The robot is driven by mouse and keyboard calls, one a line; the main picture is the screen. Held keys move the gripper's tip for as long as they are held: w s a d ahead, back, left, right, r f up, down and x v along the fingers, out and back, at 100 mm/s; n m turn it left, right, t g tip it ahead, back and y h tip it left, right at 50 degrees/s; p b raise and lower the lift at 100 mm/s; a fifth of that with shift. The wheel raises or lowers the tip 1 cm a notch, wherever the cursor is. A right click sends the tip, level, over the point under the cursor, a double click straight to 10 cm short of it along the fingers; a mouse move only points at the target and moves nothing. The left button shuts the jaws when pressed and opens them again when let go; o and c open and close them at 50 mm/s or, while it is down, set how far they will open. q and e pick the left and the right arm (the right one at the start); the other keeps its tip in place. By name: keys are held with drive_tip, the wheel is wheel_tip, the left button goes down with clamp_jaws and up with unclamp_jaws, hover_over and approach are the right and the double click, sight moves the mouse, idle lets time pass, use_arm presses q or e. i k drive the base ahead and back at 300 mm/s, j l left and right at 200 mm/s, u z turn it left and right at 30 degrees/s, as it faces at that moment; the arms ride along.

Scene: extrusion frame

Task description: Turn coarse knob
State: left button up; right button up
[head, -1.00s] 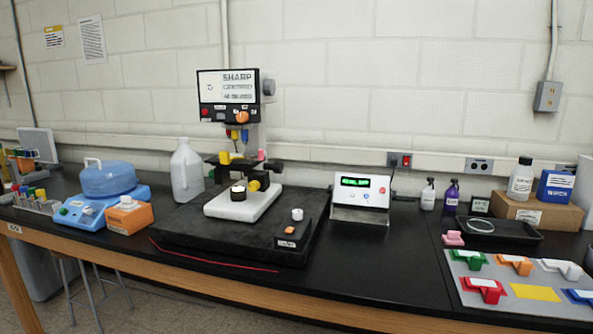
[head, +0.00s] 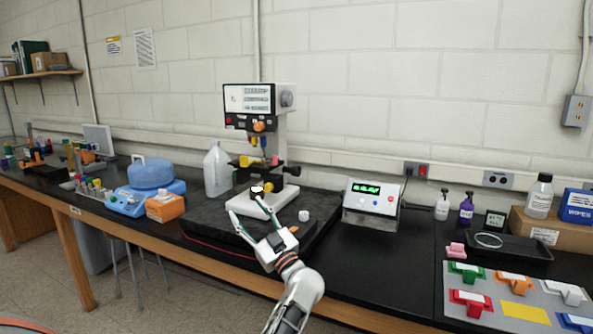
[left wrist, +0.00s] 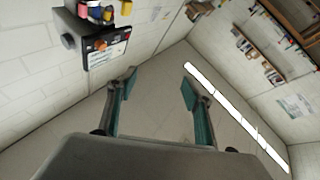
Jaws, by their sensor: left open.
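A microscope-like instrument stands on a black base plate (head: 320,228) in the head view. Its upper box (head: 249,105) has a screen, a grey side knob (head: 287,99) and an orange front knob (head: 258,126). No label shows which knob is the coarse one. My left gripper (head: 247,207) is open and empty, in front of the instrument's white foot (head: 287,213), and hides part of it and the base. In the left wrist view the gripper (left wrist: 159,80) has its fingers apart, with the upper box (left wrist: 98,45) at upper left.
A white jug (head: 217,172), an orange box (head: 165,207) and a blue device (head: 130,200) stand left of the instrument. A display unit (head: 371,200) stands to its right. Farther right are a black tray (head: 510,250) and coloured holders. Bare black bench shows in front of the display unit.

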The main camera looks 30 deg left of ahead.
sight(295, 169)
drive_tip(key=i+j, duration=0.15)
drive_tip(key=i, duration=0.6)
drive_tip(key=i+j, duration=0.15)
drive_tip(key=i, duration=0.6)
drive_tip(key=j, duration=0.25)
